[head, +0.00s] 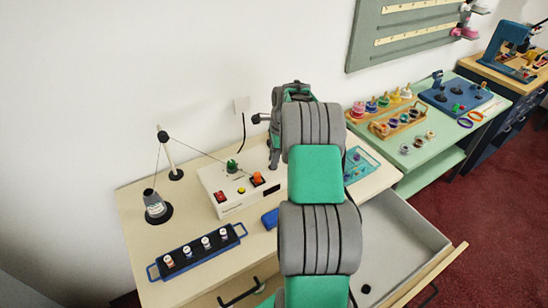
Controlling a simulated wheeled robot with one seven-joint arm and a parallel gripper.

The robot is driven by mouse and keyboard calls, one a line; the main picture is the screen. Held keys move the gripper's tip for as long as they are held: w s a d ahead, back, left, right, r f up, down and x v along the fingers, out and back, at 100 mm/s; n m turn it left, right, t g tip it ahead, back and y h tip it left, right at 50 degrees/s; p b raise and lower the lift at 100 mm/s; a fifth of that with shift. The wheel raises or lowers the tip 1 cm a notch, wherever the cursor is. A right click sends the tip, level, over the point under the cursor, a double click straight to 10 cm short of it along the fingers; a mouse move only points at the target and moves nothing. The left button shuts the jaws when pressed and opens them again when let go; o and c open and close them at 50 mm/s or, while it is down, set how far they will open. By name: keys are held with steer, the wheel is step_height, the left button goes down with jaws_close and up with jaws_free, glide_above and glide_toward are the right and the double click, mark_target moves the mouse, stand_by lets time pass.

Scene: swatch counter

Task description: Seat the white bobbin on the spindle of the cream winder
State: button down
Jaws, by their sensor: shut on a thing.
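The cream winder (240,205) stands on the near table, left of my arm. It has a green part on a dark base on top, an orange knob, a red switch and a yellow button. I cannot make out a bare spindle. I cannot tell whether one is the white bobbin. My arm rises through the middle and bends over behind the winder's right side. My gripper's fingers and anything between them are hidden behind it.
A thread cone (154,206) on a black base and a thread post (170,160) stand left of the winder, with thread running over. An open drawer (405,235) juts out right of my arm. A green table (418,170) beyond holds bobbins and trays. Some bare tabletop shows left of the winder.

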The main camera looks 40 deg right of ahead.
stand_by(0.4)
steer(key=c, duration=1.1)
jaws_free()
steer(key=shift+c, duration=0.2)
steer(key=r, duration=0.5)
steer(key=d+r+b, duration=0.1)
steer(key=r, duration=0.1)
steer(key=shift+s+r, duration=0.25)
steer(key=shift+r, duration=0.1)
